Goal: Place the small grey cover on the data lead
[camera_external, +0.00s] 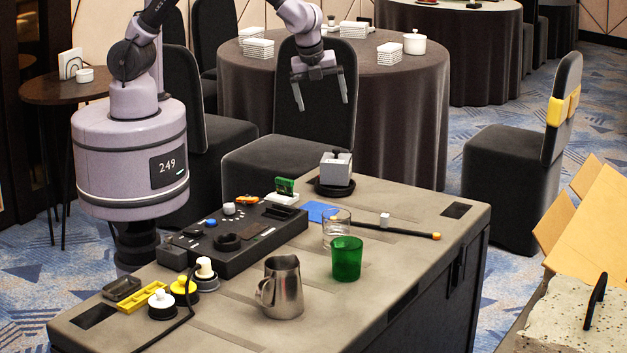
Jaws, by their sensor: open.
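My gripper (322,104) hangs open and empty above and behind the table, its two fingers pointing down and wide apart. A small light-grey block (385,219), which may be the cover, is at a thin dark rod (412,232) with an orange tip; whether it sits on the rod or beside it is unclear. A larger grey box (336,166) stands in a round black dish at the table's far end. A black cable (188,311), possibly the data lead, runs over the near left edge beside the dark console (240,243).
A steel jug (282,287), a green cup (347,258) and a clear glass (336,229) stand mid-table. Yellow and white pieces (184,290) crowd the left end. A green part (285,187) stands behind the console. The table's right side is mostly clear.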

